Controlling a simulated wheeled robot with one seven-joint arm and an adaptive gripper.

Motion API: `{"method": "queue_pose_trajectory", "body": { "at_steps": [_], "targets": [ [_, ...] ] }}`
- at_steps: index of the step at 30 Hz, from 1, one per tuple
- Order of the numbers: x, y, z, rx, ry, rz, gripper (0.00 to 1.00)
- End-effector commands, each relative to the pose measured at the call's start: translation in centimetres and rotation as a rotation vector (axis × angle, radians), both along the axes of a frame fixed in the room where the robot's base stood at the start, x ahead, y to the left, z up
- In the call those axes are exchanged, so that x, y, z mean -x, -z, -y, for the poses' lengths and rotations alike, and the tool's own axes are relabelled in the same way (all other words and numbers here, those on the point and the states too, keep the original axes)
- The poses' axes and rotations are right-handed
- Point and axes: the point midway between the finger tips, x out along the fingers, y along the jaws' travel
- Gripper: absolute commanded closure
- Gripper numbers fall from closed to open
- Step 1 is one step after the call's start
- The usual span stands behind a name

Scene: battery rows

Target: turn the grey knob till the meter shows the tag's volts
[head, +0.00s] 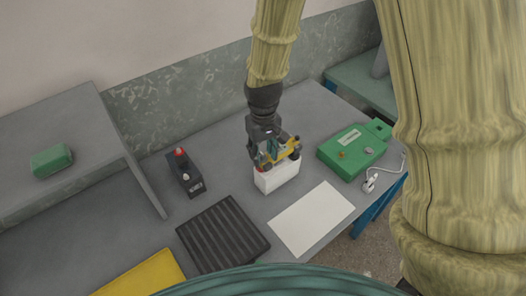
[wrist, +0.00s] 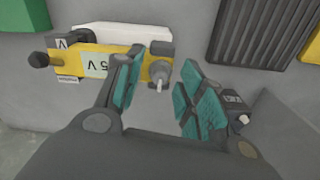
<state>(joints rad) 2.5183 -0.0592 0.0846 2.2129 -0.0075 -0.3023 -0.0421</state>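A yellow block (wrist: 120,62), which looks like the meter unit, shows in the wrist view with a pale window reading what looks like 5 V (wrist: 96,65), upside down. A grey knob (wrist: 160,72) sits at its right end and a black knob (wrist: 38,60) at its left. In the head view the yellow unit (head: 286,149) is at a white block (head: 278,177), partly hidden by my gripper (head: 268,152). In the wrist view my gripper (wrist: 163,88) is open, teal fingers spread, the grey knob between and beyond the tips.
A black box with a red top (head: 184,174) stands left, and a green device with a cable (head: 353,146) right. A black ribbed tray (head: 222,236), a white sheet (head: 311,218) and a yellow mat (head: 143,276) lie in front. A green block (head: 52,160) is on the left shelf.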

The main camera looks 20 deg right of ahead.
Motion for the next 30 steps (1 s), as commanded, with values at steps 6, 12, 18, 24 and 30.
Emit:
{"method": "queue_pose_trajectory", "body": {
  "at_steps": [6,12,18,24,30],
  "targets": [
    [0.01,-0.01,0.00,0.000,0.000,0.000,0.87],
    [0.01,-0.01,0.00,0.000,0.000,0.000,1.00],
    [0.01,-0.07,0.00,0.000,0.019,-0.001,1.00],
    [0.00,-0.15,0.01,0.000,0.100,-0.002,1.00],
    [-0.01,-0.24,0.00,0.001,0.252,-0.002,1.00]
  ]
}}
